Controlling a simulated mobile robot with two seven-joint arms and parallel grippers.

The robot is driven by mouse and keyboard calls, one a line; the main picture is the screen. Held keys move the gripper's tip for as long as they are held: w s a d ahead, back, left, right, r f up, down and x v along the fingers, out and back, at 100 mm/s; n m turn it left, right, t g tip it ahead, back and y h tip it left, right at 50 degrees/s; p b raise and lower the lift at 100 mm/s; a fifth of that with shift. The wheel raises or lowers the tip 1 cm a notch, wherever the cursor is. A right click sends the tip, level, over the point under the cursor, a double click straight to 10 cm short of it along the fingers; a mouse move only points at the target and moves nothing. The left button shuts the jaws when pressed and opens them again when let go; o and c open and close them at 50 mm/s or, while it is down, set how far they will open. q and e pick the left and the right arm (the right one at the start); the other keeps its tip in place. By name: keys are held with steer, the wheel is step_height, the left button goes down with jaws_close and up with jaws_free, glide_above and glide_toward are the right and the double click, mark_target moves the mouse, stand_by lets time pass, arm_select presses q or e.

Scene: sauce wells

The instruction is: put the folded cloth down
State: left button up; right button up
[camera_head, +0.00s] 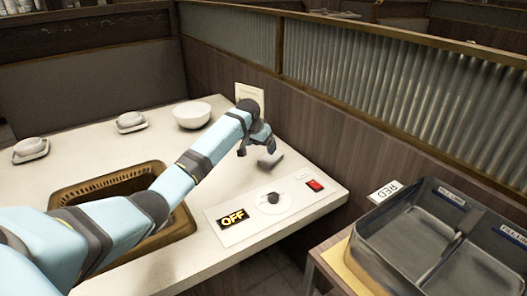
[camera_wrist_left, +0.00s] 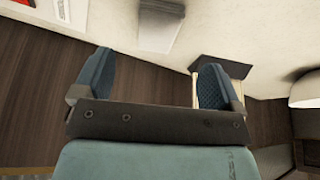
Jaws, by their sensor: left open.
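The folded cloth appears to be the small grey block (camera_head: 271,159) on the white table near the wall. In the left wrist view a pale grey block (camera_wrist_left: 160,24) lies on the table beyond the fingers, apart from them. My left gripper (camera_head: 257,145) is just above and beside it in the head view. In the left wrist view its two blue-padded fingers (camera_wrist_left: 153,72) are spread wide, with nothing between them. The gripper partly blocks the view of the block in the head view. My right gripper is not in view.
A white bowl (camera_head: 192,113) and two small white dishes (camera_head: 131,123) stand at the back left. A control panel (camera_head: 238,234) with a knob and red switch is at the front. A dark divided bin (camera_head: 372,243) stands right.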

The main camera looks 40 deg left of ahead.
arm_select(q)
steer(key=shift+v, duration=1.4)
